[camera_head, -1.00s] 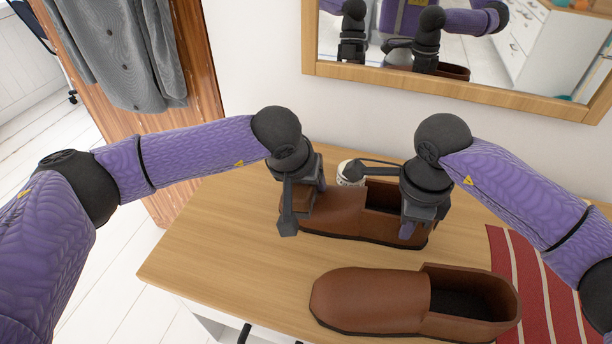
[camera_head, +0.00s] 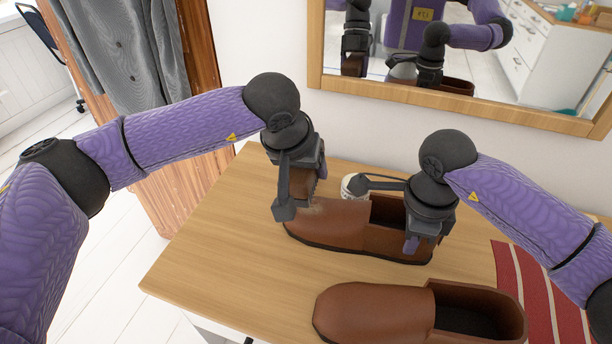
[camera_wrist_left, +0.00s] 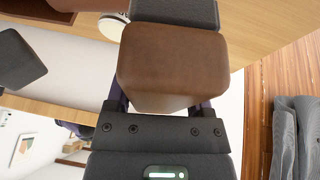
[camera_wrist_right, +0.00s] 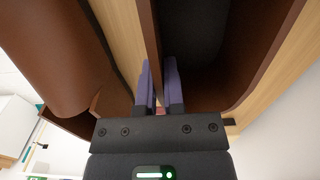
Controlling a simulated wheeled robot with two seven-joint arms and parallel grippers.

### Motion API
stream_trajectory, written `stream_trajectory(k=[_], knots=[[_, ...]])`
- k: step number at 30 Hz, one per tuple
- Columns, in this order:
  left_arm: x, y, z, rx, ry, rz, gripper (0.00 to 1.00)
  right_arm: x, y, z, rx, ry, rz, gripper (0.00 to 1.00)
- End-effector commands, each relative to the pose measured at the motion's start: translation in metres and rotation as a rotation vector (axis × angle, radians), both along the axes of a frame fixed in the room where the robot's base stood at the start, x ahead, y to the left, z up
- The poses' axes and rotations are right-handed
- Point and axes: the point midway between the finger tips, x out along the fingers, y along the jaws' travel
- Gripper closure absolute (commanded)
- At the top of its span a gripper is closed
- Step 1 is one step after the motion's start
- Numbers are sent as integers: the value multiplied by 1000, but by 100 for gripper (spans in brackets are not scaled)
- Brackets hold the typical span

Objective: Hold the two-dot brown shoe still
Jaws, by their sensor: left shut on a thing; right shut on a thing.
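A brown shoe (camera_head: 340,222) stands on the desk at the back, toe to the left, with a pale patch on its toe. My right gripper (camera_head: 412,240) is shut on the near side wall of its opening, close to the heel; the right wrist view shows the wall (camera_wrist_right: 151,40) between the fingers. My left gripper (camera_head: 302,180) is shut on a brown block with a dark grey far part, which looks like a brush (camera_wrist_left: 172,65), over the toe. A second brown shoe (camera_head: 375,312) lies in front, ungripped. I cannot see dots on either shoe.
A small white round container (camera_head: 352,187) stands behind the back shoe. A red striped cloth (camera_head: 522,290) lies at the right of the desk (camera_head: 215,255). A framed mirror (camera_head: 450,98) is on the wall behind. The desk's left part is clear.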

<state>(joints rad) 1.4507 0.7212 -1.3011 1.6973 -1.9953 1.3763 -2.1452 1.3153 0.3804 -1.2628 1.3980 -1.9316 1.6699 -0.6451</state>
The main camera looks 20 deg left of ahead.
Motion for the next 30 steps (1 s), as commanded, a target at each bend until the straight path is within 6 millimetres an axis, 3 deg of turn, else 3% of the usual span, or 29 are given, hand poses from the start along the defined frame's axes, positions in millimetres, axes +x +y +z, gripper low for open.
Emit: stream_trajectory(k=[6,18,30], knots=[[0,-1,-4,1,1,0,80,0,-1,0,-2,1,-1,100],[0,-6,-46,-2,1,1,80,0,-1,0,-2,1,-1,100],[0,-7,-49,-2,0,0,80,0,0,0,-2,1,-1,100]])
